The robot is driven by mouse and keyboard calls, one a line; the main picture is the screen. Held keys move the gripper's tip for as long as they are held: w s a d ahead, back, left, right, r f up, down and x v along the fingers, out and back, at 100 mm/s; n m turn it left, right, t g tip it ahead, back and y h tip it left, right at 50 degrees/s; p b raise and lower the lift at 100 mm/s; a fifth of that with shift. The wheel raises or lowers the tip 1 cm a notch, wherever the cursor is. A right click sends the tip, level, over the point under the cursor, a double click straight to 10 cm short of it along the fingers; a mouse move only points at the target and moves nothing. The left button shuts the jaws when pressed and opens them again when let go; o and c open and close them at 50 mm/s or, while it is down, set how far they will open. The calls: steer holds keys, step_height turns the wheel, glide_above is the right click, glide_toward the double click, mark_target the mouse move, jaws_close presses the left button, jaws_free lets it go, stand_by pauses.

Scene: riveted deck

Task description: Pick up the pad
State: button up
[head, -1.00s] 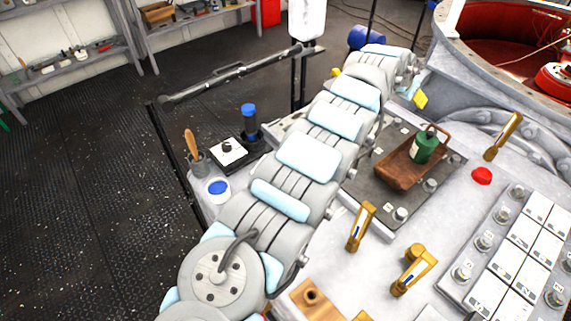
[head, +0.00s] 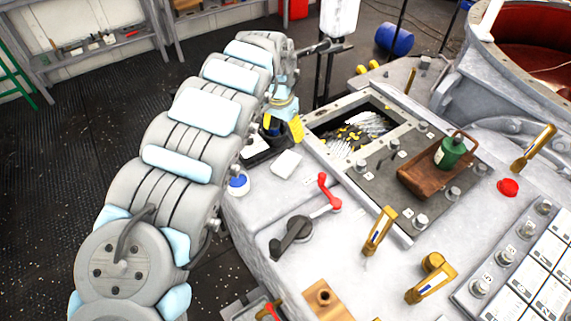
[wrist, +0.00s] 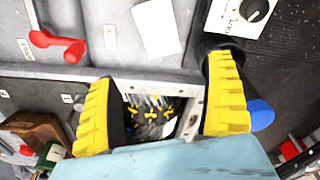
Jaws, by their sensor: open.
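The pad looks like a small white flat square (head: 285,164), lying on the grey deck top near its left edge in the head view. It also shows as a white square (wrist: 157,27) at the upper middle of the wrist view. My gripper (head: 283,125) is beyond the pad in the head view, with yellow fingers pointing down, apart from it. In the wrist view my gripper (wrist: 160,108) has its two yellow fingers spread wide with nothing held between them. The pad lies outside the fingers there, above their tips in the picture.
A red-handled lever (head: 325,193) and a dark rotary handle (head: 291,236) stand right of and nearer than the pad. A blue-topped jar (head: 238,183) is at its left. An open hatch (head: 350,130) lies behind right. A wooden tray (head: 425,180) holds a green bottle (head: 450,152).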

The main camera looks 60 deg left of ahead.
steer(key=p, duration=0.1)
glide_above(286, 162)
steer(key=shift+f, duration=4.9)
steer(key=shift+f+p, duration=0.3)
steer(key=shift+f, duration=1.3)
steer(key=shift+f+b, duration=0.45)
steer(key=shift+f, duration=0.9)
